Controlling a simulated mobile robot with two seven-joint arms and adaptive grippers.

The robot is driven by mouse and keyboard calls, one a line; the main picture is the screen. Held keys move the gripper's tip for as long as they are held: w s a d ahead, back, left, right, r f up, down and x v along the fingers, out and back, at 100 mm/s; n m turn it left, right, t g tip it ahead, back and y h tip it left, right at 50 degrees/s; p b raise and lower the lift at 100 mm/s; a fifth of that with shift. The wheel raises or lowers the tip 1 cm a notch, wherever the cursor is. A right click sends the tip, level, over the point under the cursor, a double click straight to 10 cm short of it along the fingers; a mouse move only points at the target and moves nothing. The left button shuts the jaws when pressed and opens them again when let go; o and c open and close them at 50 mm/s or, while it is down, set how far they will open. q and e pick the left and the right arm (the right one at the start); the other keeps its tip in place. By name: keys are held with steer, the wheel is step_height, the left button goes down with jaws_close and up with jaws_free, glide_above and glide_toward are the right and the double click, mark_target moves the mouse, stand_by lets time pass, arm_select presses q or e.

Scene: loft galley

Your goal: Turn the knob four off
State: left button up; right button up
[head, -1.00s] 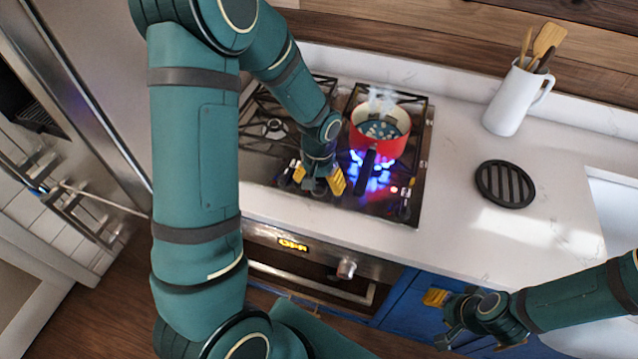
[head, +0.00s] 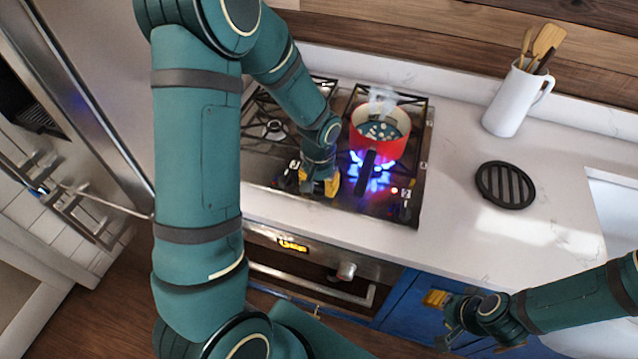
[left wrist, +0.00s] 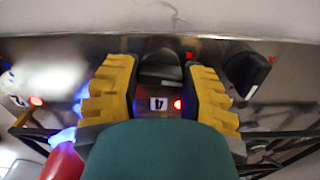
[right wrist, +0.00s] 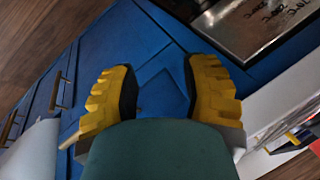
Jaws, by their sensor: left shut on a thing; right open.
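Knob four (left wrist: 160,68) is a dark knob on the stove's steel front strip. It shows in the left wrist view above a label with a 4 (left wrist: 158,104). A red light (left wrist: 178,104) glows beside that label. My left gripper (head: 319,186) is at the front edge of the cooktop, with its yellow fingers on either side of knob four, shut on it. In the head view the gripper hides the knob. My right gripper (head: 440,318) is open and empty in front of the blue cabinets.
A red pot (head: 380,143) steams on the right side of the cooktop, with blue flame under it and its dark handle toward the front. Another knob (left wrist: 248,72) sits close beside my left fingers. A black trivet (head: 505,185) and white utensil jug (head: 512,100) stand on the counter.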

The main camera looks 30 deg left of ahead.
arm_select(q)
steer(key=m, duration=0.4)
steer(key=shift+m, duration=0.3)
steer(key=m, duration=0.3)
steer(key=shift+s+m, duration=0.1)
steer(key=shift+m, duration=0.2)
steer(key=m, duration=0.3)
steer(key=shift+m+p, duration=0.3)
steer(key=shift+p, duration=0.1)
steer(key=shift+f+m+p, duration=0.1)
steer(key=shift+m+p, duration=0.6)
steer(key=shift+m, duration=1.6)
steer(key=o, duration=1.2)
